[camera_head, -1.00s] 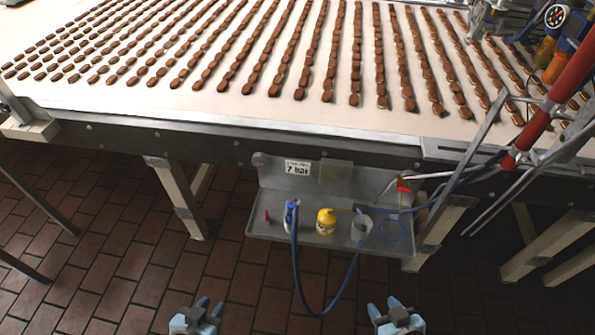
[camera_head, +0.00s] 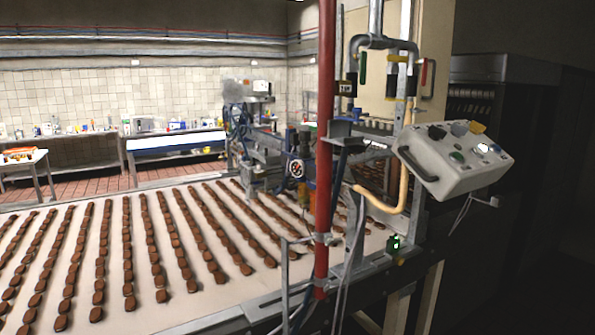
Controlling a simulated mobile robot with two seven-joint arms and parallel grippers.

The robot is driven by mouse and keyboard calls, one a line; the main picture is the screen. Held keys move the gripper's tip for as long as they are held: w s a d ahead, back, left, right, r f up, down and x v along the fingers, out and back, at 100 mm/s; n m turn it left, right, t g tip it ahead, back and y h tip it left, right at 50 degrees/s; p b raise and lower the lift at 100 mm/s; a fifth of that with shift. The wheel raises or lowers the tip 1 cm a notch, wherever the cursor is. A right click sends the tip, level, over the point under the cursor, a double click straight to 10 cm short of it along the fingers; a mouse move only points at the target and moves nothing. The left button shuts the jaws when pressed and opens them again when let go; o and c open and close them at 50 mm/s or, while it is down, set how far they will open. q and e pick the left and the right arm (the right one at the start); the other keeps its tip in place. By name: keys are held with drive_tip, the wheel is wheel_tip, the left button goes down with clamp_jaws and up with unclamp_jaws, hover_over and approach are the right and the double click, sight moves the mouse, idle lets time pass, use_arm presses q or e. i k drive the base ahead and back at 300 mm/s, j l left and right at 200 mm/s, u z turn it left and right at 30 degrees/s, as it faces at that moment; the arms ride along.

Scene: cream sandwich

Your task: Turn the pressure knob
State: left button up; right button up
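A round pressure gauge (camera_head: 297,169) with a pale dial sits on the machine frame behind the red vertical pole. A blue part (camera_head: 291,140) is just above the gauge, and an orange part is partly hidden by the pole beside it. I cannot tell which of these small parts is the pressure knob. Neither of my grippers is in the view.
The red pole (camera_head: 325,120) stands between me and the gauge. The white conveyor belt (camera_head: 215,310) with rows of brown biscuits fills the lower left. A small green-lit box (camera_head: 393,244) is at the belt's right edge. Hoses hang nearby.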

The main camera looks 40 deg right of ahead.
sight(305, 136)
drive_tip(key=l+z, duration=0.1)
drive_tip(key=z, duration=0.3)
drive_tip(key=l+z, duration=0.1)
drive_tip(key=z, duration=0.35)
drive_tip(key=l+z, duration=0.1)
drive_tip(key=z, duration=0.3)
drive_tip(key=l+z, duration=0.1)
drive_tip(key=z, duration=0.3)
